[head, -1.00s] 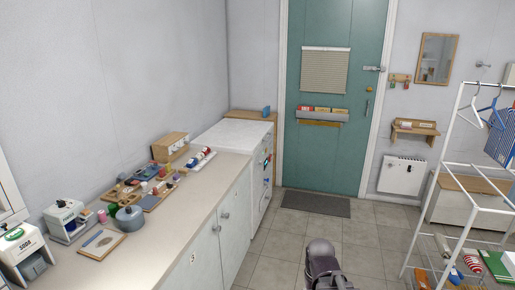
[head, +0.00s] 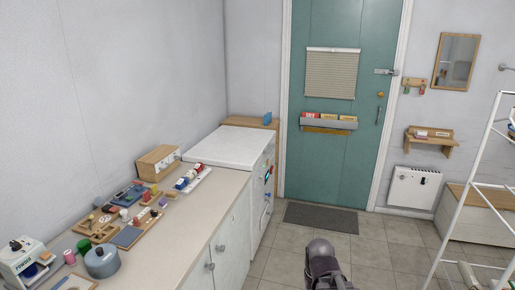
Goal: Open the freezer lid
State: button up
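The white chest freezer (head: 229,146) stands at the far end of the counter, against the left wall, near the green door. Its flat white lid looks shut. Small coloured items show on its right-hand front side. Part of my arm shows at the bottom centre, over the floor and well short of the freezer. My gripper's fingers do not show.
A long counter (head: 205,208) on the left holds a wooden box (head: 158,163), a tray of small items and a grey pot (head: 102,261). Tiled floor and a dark mat (head: 321,217) lie clear ahead. A white rack (head: 470,185) stands at right.

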aim_at(227, 146)
jog(key=z, duration=0.05)
jog(key=i, duration=3.2)
jog(key=u, duration=0.2)
